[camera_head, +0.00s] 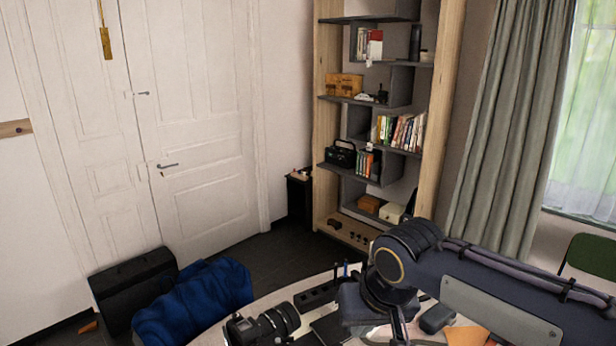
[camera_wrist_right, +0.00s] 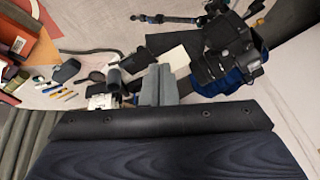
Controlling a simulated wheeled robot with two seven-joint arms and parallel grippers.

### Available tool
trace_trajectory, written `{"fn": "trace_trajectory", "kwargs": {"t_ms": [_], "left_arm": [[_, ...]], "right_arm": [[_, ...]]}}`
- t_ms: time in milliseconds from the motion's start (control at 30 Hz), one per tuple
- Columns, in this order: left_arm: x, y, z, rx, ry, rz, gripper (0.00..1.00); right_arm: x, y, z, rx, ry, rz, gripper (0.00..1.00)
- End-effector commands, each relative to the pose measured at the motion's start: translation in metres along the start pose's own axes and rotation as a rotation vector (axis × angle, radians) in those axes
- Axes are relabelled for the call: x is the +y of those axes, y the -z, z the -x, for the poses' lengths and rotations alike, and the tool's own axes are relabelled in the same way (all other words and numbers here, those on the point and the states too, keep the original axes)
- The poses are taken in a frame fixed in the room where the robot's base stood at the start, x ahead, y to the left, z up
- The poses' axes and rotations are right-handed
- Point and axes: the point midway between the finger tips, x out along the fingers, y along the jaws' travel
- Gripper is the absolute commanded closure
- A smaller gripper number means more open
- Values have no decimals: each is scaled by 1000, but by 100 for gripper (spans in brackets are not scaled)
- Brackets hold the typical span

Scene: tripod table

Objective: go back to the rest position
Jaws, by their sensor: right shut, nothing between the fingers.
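My right arm comes in from the right in the head view, with the wrist bent down over the table (camera_head: 252,308). My right gripper (camera_head: 399,328) is partly cut off by the lower picture edge there. In the right wrist view, the right gripper's (camera_wrist_right: 160,84) grey fingers are together with nothing between them, above the cluttered tabletop. A black camera (camera_head: 262,326) lies on the table to the left of the gripper; it also shows in the right wrist view (camera_wrist_right: 222,55). My left gripper is not in view.
Small pens (camera_wrist_right: 58,92), a dark mouse-like object (camera_wrist_right: 67,71) and a white card (camera_wrist_right: 174,58) lie on the table. A blue cloth-like bag (camera_head: 195,303) and a black case (camera_head: 135,285) stand beyond it. A shelf (camera_head: 327,160) and curtain (camera_head: 505,120) are at the back.

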Motion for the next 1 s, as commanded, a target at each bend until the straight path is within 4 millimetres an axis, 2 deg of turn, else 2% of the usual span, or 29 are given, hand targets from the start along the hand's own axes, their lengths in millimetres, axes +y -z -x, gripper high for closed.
{"fn": "trace_trajectory", "kwargs": {"t_ms": [33, 100, 200, 300, 433, 500, 600, 1000], "left_arm": [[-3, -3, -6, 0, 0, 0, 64], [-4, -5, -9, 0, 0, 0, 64], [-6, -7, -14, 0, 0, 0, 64], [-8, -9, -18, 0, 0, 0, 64], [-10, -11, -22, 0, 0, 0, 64], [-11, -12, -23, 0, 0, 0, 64], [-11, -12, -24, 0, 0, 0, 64], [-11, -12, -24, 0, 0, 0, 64]], "right_arm": [[30, -23, 2, 10, 23, -43, 100], [57, -55, 3, 23, 58, -83, 100], [86, -103, 0, 56, 102, -143, 100], [100, -147, -8, 98, 136, -199, 100], [106, -188, -20, 154, 160, -254, 100], [106, -202, -26, 175, 167, -271, 100], [105, -212, -31, 194, 173, -285, 100], [104, -215, -32, 198, 175, -288, 100]]}}
